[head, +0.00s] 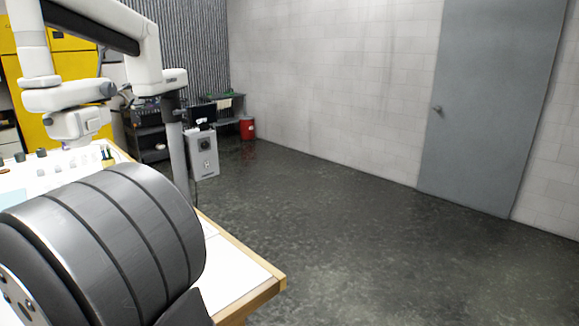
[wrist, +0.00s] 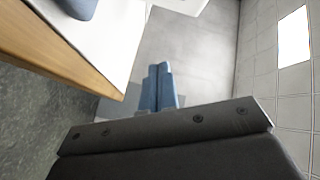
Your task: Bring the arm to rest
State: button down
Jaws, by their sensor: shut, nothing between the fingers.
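My gripper (wrist: 160,78) shows in the wrist view as two blue fingers pressed together, with nothing between them. Its dark mount fills the bottom of that view. In the head view my white arm is bent at the upper left, with its wrist low over the far part of the workbench (head: 235,285). I cannot make out the fingertips there. In the wrist view the white bench top (wrist: 112,45) with its wooden edge lies to the left of the fingers, apart from them.
Several small dark items (head: 42,153) stand on the bench at the far left. A blue rounded thing (wrist: 76,7) is partly cut off at the wrist view's top. A grey box (head: 203,153), a red bin (head: 247,128) and a door (head: 490,110) stand beyond; the floor between is open.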

jog(key=shift+w+a+r+n+t+y, duration=0.1)
jog(key=shift+w+r+n+t+y, duration=0.05)
jog(key=shift+w+r+n+y, duration=0.4)
jog(key=shift+w+a+r+n+t+y, duration=0.15)
jog(key=shift+w+r+n+y, duration=0.15)
jog(key=shift+w+n+y, duration=0.3)
jog(key=shift+w+d+r+n+g+y, duration=0.9)
jog(key=shift+w+r+n+g+y, duration=0.65)
jog(key=shift+n+y, duration=4.05)
jog(key=s+d+f+n+g, duration=0.4)
jog(key=d+n+g, duration=0.3)
jog(key=n, duration=0.3)
jog(key=shift+s+d+f, duration=0.3)
jog(key=shift+s+d, duration=0.35)
jog(key=shift+d, duration=0.2)
